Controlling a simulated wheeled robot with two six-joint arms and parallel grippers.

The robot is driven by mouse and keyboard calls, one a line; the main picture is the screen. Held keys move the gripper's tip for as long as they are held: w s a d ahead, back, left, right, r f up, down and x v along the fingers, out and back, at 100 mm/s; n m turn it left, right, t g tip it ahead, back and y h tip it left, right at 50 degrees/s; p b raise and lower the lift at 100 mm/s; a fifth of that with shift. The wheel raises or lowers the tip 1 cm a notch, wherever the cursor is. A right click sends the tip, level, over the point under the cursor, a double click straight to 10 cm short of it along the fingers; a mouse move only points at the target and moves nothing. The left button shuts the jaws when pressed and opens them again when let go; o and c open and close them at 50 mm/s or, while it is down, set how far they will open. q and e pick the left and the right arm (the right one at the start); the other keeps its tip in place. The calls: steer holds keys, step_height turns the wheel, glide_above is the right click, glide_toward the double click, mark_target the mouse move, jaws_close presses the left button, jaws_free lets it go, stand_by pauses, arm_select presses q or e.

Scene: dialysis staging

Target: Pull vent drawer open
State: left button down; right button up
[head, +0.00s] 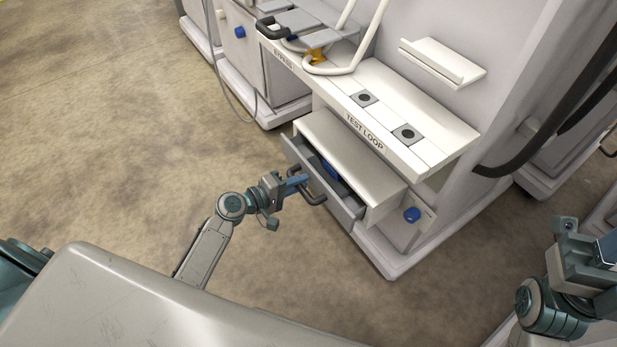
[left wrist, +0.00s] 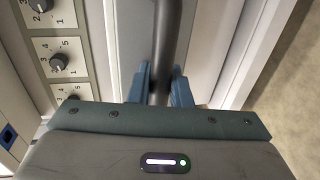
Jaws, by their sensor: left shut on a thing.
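The vent drawer (head: 346,207) is a grey drawer low in the white cabinet, under the shelf marked TEST LOOP. It stands partly open, with a narrow gap showing its inside and something blue (head: 331,172) in it. Its dark bar handle (head: 316,196) is on the front. My left gripper (head: 302,182) is shut on this handle. In the left wrist view the dark bar (left wrist: 167,35) runs between the two blue fingers (left wrist: 160,86). My right gripper (head: 604,250) is at the right edge, partly cut off, and its jaws cannot be made out.
The TEST LOOP shelf (head: 397,120) overhangs the drawer. A blue knob (head: 411,214) sits on the cabinet right of the drawer. A dark hose (head: 545,135) hangs at the right. The floor (head: 120,130) left of the drawer is clear. Numbered dials (left wrist: 62,62) show in the left wrist view.

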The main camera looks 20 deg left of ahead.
arm_select(q)
steer(key=f+b+v, duration=0.1)
steer(key=v, duration=0.5)
steer(key=shift+s+a, duration=0.2)
steer(key=shift+f, duration=0.15)
steer(key=c, duration=1.6)
jaws_free()
steer(key=shift+c, duration=0.2)
steer(key=v, duration=1)
steer(key=shift+s+a, duration=0.2)
steer(key=shift+s, duration=0.1)
